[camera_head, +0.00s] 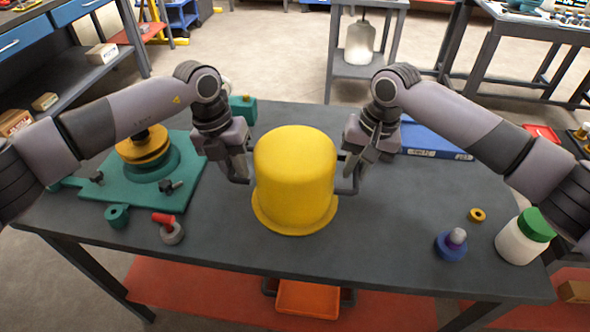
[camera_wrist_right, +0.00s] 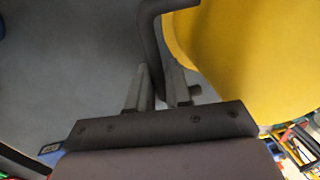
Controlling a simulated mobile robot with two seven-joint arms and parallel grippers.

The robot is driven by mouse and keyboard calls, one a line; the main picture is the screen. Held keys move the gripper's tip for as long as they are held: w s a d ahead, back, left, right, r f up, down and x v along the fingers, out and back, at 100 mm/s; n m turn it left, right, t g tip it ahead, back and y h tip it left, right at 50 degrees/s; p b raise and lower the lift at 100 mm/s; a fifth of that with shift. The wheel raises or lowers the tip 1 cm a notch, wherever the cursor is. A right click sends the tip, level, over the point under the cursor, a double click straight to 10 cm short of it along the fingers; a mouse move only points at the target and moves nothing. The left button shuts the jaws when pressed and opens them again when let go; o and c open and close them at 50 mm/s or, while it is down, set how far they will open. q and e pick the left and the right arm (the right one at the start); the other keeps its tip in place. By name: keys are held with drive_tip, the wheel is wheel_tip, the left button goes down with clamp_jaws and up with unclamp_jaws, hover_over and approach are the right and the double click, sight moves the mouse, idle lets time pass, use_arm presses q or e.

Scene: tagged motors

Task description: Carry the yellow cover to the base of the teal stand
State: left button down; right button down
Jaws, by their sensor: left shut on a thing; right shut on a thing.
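The yellow cover (camera_head: 294,175) is a tall dome with a flared rim, upright near the middle of the dark table in the head view. It has a dark handle on each side. My left gripper (camera_head: 240,178) is shut on its left handle. My right gripper (camera_head: 350,187) is shut on its right handle (camera_wrist_right: 150,30); in the right wrist view the fingers (camera_wrist_right: 163,95) close around the bar beside the yellow wall. Whether the rim touches the table is hard to tell. The teal stand (camera_head: 178,200) lies at the left, its base bearing a round teal piece and a yellow ring.
Small teal (camera_head: 117,216) and red-grey (camera_head: 170,230) parts lie at the front left. At the right are a blue-grey part (camera_head: 451,243), a yellow ring (camera_head: 476,215) and a green-lidded white jar (camera_head: 524,238). A blue tray (camera_head: 430,142) lies behind the right arm.

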use_arm(q)
drive_tip(key=shift+w+r, duration=0.1)
drive_tip(key=shift+r, duration=0.1)
use_arm(e)
drive_tip(key=shift+w+r, duration=0.1)
drive_tip(key=shift+r, duration=0.1)
idle(0.3)
